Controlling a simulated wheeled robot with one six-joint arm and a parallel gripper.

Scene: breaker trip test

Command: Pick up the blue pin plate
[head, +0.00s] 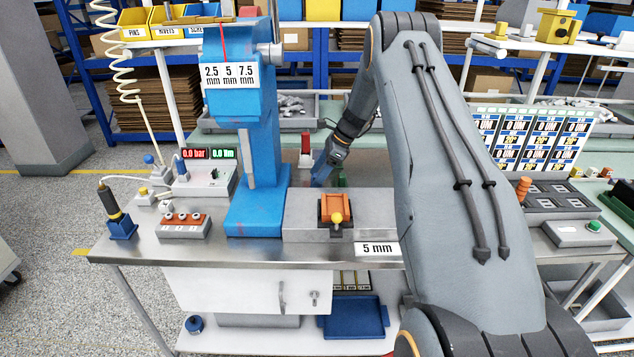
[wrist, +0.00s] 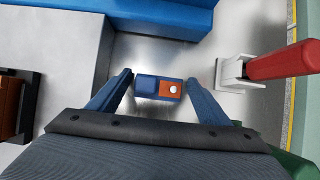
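In the wrist view, a small block (wrist: 158,87) lies on the bare metal bench top. Its left part is blue and its right part orange with a round white pin top; it looks like the blue pin plate. My gripper (wrist: 158,78) is open, with one blue finger on each side of the block and a visible gap on both sides. Nothing is held. In the head view, my gripper (head: 322,176) is low behind the grey fixture block, and the plate is hidden there.
A red-handled lever (wrist: 282,62) on a white base (wrist: 234,74) stands close right of my gripper. A grey block (wrist: 68,55) is at left. The blue press (head: 262,140) and orange fixture (head: 336,208) stand nearby. Bare metal lies around the plate.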

